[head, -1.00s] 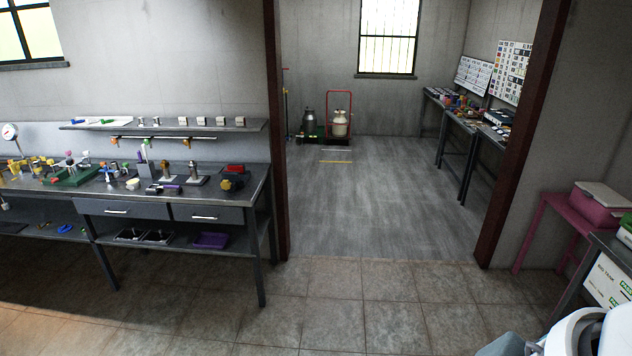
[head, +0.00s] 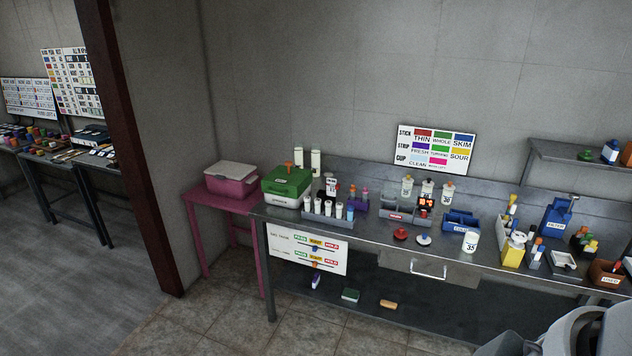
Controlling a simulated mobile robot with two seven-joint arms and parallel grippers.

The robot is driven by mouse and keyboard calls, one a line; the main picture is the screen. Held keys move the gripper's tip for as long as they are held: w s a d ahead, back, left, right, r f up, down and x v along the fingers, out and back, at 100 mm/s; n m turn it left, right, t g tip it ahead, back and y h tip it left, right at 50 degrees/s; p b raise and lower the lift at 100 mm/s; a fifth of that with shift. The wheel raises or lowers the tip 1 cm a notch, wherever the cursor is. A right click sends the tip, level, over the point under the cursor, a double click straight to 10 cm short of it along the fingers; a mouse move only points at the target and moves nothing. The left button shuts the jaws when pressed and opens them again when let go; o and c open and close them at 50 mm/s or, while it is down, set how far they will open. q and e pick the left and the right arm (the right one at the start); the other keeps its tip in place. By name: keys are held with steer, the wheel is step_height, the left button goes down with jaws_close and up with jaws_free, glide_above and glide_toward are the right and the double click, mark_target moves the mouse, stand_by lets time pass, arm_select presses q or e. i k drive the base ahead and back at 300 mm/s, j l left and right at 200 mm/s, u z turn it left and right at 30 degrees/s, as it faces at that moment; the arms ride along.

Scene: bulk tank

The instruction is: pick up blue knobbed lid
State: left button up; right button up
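Two small knobbed lids lie on the grey metal bench (head: 350,232) in the head view. One is a red knobbed lid (head: 401,234). Beside it, to the right, is a pale lid with a dark, bluish knob (head: 423,239); it is too small to tell whether it is the blue knobbed lid. A green knobbed lid (head: 585,155) sits on the wall shelf at the right. I see no clearly blue lid. Neither of my grippers is in view; only pale parts of my own body show at the bottom right.
A blue bin (head: 461,221) and a white cup marked 35 (head: 471,242) stand close to the two lids. A green box (head: 287,186) and a tube rack (head: 328,217) stand at the bench's left. A pink table (head: 222,201) adjoins it. Tiled floor (head: 220,315) is clear in front.

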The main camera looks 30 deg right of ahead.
mark_target(424, 238)
steer(key=i+l+z, duration=0.65)
steer(key=z, duration=0.3)
steer(key=i+z, duration=0.45)
steer(key=i+j+z, duration=0.15)
steer(key=i+z, duration=0.3)
steer(key=i+l, duration=0.25)
steer(key=i, duration=0.25)
steer(key=i+l, duration=0.25)
steer(key=i, duration=0.2)
steer(key=i+l, duration=0.2)
steer(key=i, duration=0.3)
steer(key=l, duration=0.3)
steer(key=i+j+u, duration=0.05)
